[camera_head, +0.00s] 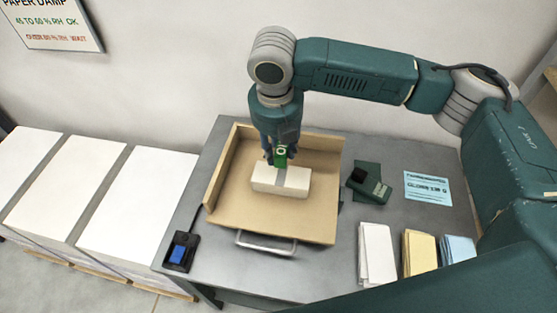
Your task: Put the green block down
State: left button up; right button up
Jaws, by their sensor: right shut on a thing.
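My right gripper (280,160) reaches down from above into the wooden tray (322,222) on the grey table. It is shut on a small bright green block (281,157), partly covered by the fingers. Directly below the block, a white block with a grey band (292,185) lies in the tray. The green block appears right at the top of the white one; I cannot tell whether they touch. My left gripper is not in view.
A dark green handheld device (372,188) and a light blue card (428,187) lie right of the tray. White (376,252), yellow (419,252) and blue (457,249) stacks stand at the front right. A black holder with a blue item (181,252) sits front left.

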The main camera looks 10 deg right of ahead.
aim_at(279, 174)
notch_tip(279, 174, down, 2)
jog(key=shift+f, duration=0.15)
notch_tip(279, 174, down, 3)
jog(key=shift+s+f+p, duration=0.1)
jog(key=shift+f+p, duration=0.1)
jog(key=shift+p, duration=0.3)
jog(key=shift+f, duration=0.25)
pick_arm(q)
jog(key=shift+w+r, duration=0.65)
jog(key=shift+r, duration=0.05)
pick_arm(e)
jog(key=shift+f, duration=0.15)
jog(key=o, duration=1.2)
jog(key=shift+c, duration=0.2)
pick_arm(q)
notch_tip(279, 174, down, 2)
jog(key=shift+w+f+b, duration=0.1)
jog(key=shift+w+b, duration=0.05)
jog(key=shift+b, duration=0.9)
pick_arm(e)
jog(key=r, duration=0.4)
jog(key=s+r, duration=0.1)
jog(key=r, duration=0.7)
jog(key=shift+s+a+r, duration=0.1)
jog(key=shift+s+a, duration=0.15)
jog(key=shift+a, duration=0.15)
